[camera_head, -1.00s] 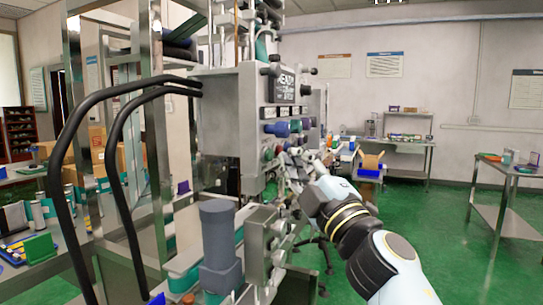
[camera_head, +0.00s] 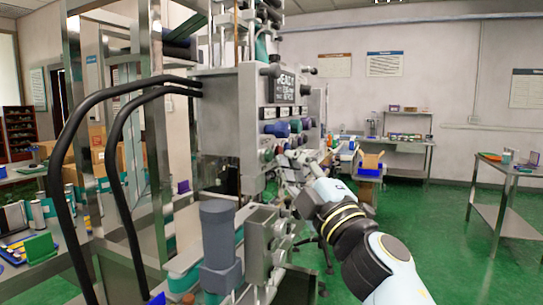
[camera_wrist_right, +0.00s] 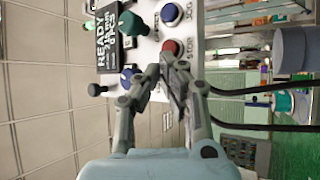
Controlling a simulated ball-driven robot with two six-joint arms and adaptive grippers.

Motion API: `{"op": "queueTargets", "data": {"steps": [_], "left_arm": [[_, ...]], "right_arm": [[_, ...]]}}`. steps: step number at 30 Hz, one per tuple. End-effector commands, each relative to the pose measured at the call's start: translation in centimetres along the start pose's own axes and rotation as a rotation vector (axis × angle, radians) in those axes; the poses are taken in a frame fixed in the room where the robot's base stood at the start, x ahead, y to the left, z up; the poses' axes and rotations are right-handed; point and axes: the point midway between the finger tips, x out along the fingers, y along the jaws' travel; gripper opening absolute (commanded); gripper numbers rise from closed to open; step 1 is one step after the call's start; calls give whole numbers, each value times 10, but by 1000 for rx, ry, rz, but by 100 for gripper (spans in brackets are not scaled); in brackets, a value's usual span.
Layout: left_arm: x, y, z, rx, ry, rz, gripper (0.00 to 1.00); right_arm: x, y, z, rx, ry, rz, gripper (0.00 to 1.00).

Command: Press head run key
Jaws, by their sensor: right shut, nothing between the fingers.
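The control panel (camera_wrist_right: 148,42) of the grey machine head appears sideways in the right wrist view. It carries a lit READY display (camera_wrist_right: 108,35), a green knob (camera_wrist_right: 130,23), a blue button (camera_wrist_right: 171,14), a red button (camera_wrist_right: 172,47) and a blue knob (camera_wrist_right: 127,74). No key readable as head run shows; the fingers hide part of the panel. My right gripper (camera_wrist_right: 160,76) is shut and empty, its tips in front of the panel close to the red button. Whether they touch the panel is unclear. In the head view this gripper (camera_head: 287,163) is small, beside the machine's front. My left gripper is not in view.
Blue cylinders (camera_head: 278,129) stick out below the display on the machine. Black curved bars (camera_head: 110,150) and a grey motor (camera_head: 219,240) stand left of my right arm. A side table (camera_head: 500,190) stands right, with open green floor (camera_head: 450,240) before it.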

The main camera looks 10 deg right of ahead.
Motion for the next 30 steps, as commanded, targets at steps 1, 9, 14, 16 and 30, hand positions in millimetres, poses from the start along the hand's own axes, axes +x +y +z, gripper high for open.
{"op": "queueTargets", "data": {"steps": [1,9,14,16,30], "left_arm": [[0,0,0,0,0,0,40],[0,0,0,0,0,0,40],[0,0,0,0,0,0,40],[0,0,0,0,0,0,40],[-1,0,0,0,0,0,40]], "right_arm": [[6,5,-5,13,1,16,0],[7,4,-6,14,1,16,0],[9,3,-7,14,1,16,0],[9,3,-8,14,1,16,0],[13,0,-10,13,1,16,0]]}}
